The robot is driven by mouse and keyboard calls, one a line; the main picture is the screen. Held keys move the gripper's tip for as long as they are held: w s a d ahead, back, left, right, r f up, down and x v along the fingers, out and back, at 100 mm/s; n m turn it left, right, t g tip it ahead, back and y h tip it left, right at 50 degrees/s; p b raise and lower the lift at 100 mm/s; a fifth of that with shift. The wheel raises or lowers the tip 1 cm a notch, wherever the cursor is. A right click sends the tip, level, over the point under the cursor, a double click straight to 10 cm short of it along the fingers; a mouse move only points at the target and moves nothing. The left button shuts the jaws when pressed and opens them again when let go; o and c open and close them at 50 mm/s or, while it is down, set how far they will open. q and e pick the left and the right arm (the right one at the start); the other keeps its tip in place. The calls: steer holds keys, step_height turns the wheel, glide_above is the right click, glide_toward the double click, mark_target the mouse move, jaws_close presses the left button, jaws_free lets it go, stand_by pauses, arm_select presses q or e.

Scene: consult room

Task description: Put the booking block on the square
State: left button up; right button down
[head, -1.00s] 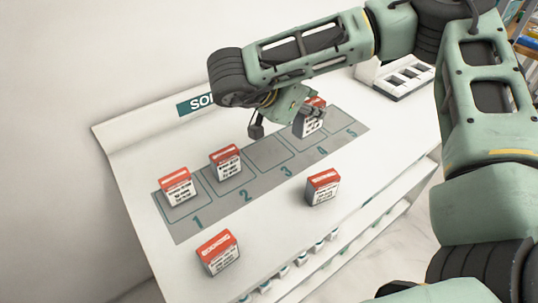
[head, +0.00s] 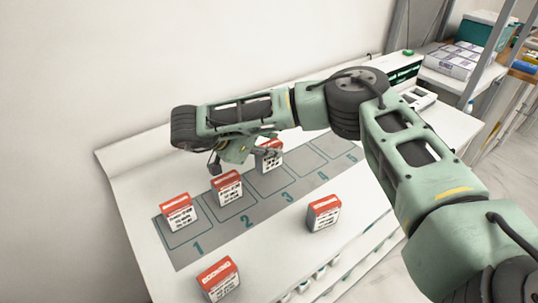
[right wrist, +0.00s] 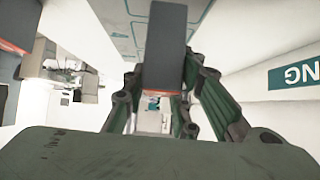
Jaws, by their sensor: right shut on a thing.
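My right gripper (head: 254,152) is shut on a white block with a red top band (head: 268,158) and holds it at square 3 (head: 270,184) of the grey numbered strip. The gripper partly covers it, and I cannot tell whether it touches the strip. In the right wrist view the held block (right wrist: 165,45) shows a dark face and a red edge between the fingers. Similar blocks stand on square 1 (head: 179,214) and square 2 (head: 227,189). A block whose band seems to read BOOKING (head: 218,280) stands off the strip in front. My left gripper is not in view.
Another red-banded block (head: 323,213) stands on the white table in front of the strip. Squares 4 (head: 305,158) and 5 (head: 333,144) look empty. A wall rises behind. Shelves with boxes (head: 462,60) stand at the back right.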

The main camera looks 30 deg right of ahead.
mark_target(269, 159)
step_height(269, 159, down, 3)
steer(key=shift+r, duration=0.1)
steer(key=shift+f, duration=0.6)
steer(key=c, duration=1.4)
jaws_free()
steer(key=shift+s, duration=0.1)
